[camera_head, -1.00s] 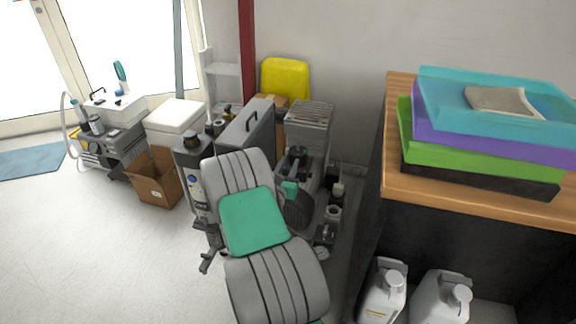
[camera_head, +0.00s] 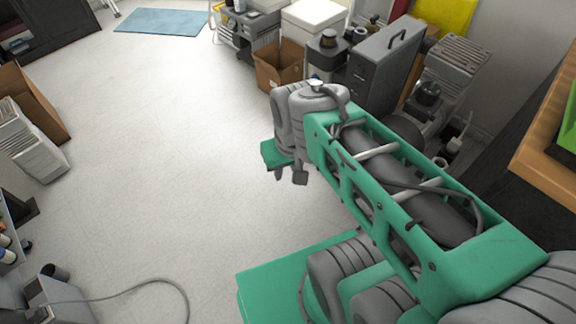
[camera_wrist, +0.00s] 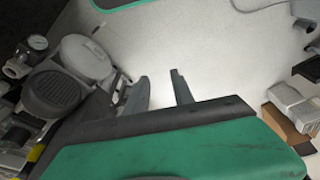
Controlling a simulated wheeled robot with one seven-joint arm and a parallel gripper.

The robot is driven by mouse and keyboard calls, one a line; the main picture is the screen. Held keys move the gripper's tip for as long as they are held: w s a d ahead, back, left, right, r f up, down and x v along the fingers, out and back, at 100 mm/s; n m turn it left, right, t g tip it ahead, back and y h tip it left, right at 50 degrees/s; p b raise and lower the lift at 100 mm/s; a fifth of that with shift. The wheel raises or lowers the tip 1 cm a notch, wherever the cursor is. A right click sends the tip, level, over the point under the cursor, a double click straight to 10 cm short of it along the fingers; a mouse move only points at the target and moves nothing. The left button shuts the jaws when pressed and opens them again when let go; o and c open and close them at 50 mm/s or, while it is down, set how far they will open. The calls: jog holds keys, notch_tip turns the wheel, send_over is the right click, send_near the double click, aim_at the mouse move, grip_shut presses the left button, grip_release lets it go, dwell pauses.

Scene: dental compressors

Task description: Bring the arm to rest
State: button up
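My green and grey arm reaches across the head view from the lower right, bent, with its end over open floor. My gripper (camera_head: 289,177) hangs at the end of the arm, its dark fingers pointing down. In the wrist view my gripper (camera_wrist: 160,76) shows two dark fingers spread apart, with nothing between them but pale floor beyond. Nothing is held. Part of the gripper body is hidden behind the wrist in the head view.
A cardboard box (camera_head: 278,68) and a grey cabinet (camera_head: 382,72) stand beyond the arm. A compressor (camera_head: 452,72) stands near the wall. A wooden-topped counter (camera_head: 547,170) is at right. Another box (camera_head: 36,100) is at far left. The floor (camera_head: 150,150) between is clear.

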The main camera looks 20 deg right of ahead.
jog(key=shift+d, duration=0.1)
jog(key=w+d+r+m+t+h+p, duration=0.3)
jog(key=d+r+m+p, duration=0.5)
jog(key=d+r+p, duration=0.8)
jog(key=a+r+n+g+y+p, duration=0.1)
jog(key=a+r+n+p, duration=0.2)
jog(key=a+r, duration=0.2)
jog(key=s+a+r+n+y+p, duration=0.1)
jog(key=a+r+n+p, duration=0.3)
jog(key=a, duration=0.5)
jog(key=shift+s+a+r+g+y+p, duration=0.15)
jog(key=shift+r+g+y+p, duration=0.15)
jog(key=shift+r+g, duration=0.1)
